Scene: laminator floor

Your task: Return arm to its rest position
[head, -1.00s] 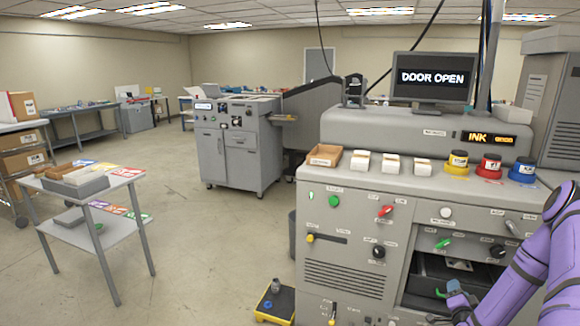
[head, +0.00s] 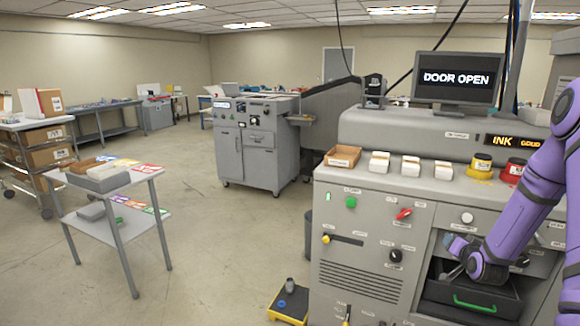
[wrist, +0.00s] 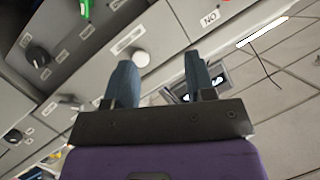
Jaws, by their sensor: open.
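My purple arm comes in from the right of the head view, bent in front of the grey machine (head: 360,200). My gripper (head: 456,250) is at the upper left of the machine's open dark bay; its exact distance from the bay is unclear. In the wrist view my gripper (wrist: 160,78) has its two blue-grey fingers apart, with nothing between them. The wrist view is tilted and shows the machine's labelled panel with a dark knob (wrist: 37,54) and a white knob (wrist: 141,58).
A green handle (head: 475,303) shows low in the bay. A monitor (head: 456,78) reading DOOR OPEN, a brown tray (head: 343,157), white blocks and ink pots (head: 480,167) stand on the machine.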

